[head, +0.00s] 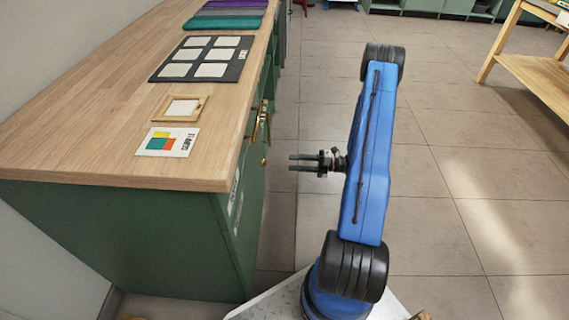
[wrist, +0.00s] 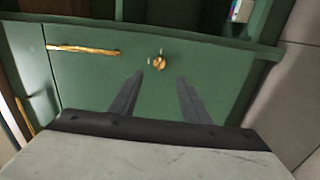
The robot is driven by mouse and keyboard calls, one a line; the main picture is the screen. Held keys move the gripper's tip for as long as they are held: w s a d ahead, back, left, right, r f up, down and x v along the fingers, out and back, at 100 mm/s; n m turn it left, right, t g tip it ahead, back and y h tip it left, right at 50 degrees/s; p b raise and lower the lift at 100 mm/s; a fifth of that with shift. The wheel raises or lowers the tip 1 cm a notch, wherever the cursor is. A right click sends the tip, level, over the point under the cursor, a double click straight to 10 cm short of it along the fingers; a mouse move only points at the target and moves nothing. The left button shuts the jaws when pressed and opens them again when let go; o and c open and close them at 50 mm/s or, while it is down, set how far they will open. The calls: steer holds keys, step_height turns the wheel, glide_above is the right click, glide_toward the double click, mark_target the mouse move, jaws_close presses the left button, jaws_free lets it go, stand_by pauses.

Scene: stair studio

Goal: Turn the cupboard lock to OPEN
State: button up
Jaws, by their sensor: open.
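The cupboard lock is a small brass knob (wrist: 159,63) on the green cupboard front (wrist: 90,75) in the wrist view. Pale marks sit beside it, too small to read, so I cannot tell its setting. In the head view the brass lock (head: 264,161) shows edge-on on the cupboard side. My gripper (head: 292,163) is open and empty, pointing left at the cupboard front with a gap between. In the wrist view its two fingers (wrist: 160,83) stand apart, with the lock beyond them, roughly between their tips.
A brass bar handle (wrist: 83,49) is on the same front, left of the lock. The wooden counter (head: 110,110) overhangs the cupboard and carries a small frame (head: 181,108), a printed card (head: 167,142) and a dark panel (head: 204,58).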

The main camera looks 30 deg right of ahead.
steer(key=v, duration=0.6)
stand_by(0.5)
steer(key=s+a+r+n+g+h, duration=0.35)
steer(key=a+r+n+g, duration=0.25)
steer(key=a+r+n, duration=0.6)
steer(key=s+a+r+n+g+h, duration=0.2)
steer(key=s+a+r+n+g, duration=0.25)
steer(key=a+r+n, duration=0.75)
steer(key=s+a+r+n+t+h, duration=0.1)
steer(key=s+r+n+t+h, duration=0.4)
steer(key=s+r+n, duration=1.2)
steer(key=shift+s+r+n+h, duration=0.2)
steer(key=shift+s+n+h, duration=1.05)
steer(key=shift+h, duration=1)
